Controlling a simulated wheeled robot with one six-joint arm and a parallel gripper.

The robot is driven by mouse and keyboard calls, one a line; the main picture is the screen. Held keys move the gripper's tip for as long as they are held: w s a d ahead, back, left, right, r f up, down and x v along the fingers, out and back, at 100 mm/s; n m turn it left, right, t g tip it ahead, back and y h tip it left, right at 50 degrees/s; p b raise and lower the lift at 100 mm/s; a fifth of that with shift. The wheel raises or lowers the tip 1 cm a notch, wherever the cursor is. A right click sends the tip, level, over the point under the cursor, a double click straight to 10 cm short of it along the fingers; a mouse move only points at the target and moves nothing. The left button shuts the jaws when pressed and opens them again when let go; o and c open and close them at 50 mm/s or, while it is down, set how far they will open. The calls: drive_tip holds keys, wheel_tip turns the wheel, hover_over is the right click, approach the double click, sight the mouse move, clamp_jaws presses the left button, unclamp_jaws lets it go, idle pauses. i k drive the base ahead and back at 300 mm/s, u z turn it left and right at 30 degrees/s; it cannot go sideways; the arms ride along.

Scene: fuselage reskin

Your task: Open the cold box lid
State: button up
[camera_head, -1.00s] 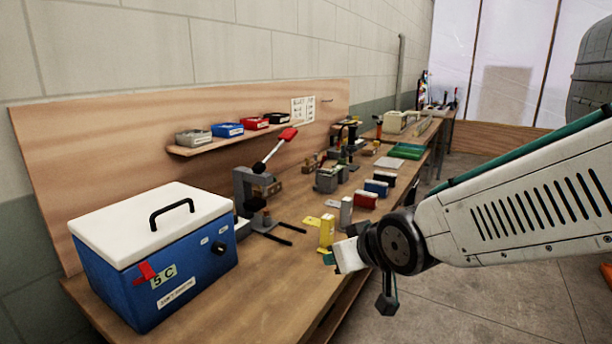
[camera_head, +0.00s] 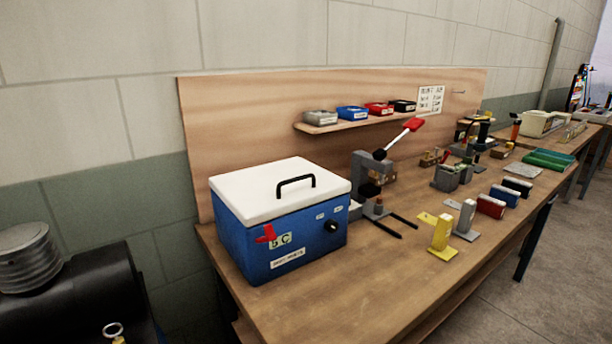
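The cold box (camera_head: 292,238) is a blue box at the left end of the wooden workbench. Its white lid (camera_head: 262,187) is closed and carries a black handle (camera_head: 296,182) on top. A red latch (camera_head: 266,234) sits on the front face beside a "5 C" label, above a white label strip. A black knob (camera_head: 332,226) is on the side to the right. My gripper is not in the picture, so its state does not show.
A press with a red-tipped lever (camera_head: 372,186) stands right behind the box. Yellow (camera_head: 441,235) and grey stands and several coloured blocks lie farther right on the bench (camera_head: 345,300). A black tank-like object (camera_head: 75,300) is at lower left. The bench front near the box is clear.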

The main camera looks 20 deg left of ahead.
sight(258, 195)
drive_tip(key=u, duration=0.45)
drive_tip(key=k, duration=0.3)
drive_tip(key=u, duration=0.4)
drive_tip(key=i, duration=1)
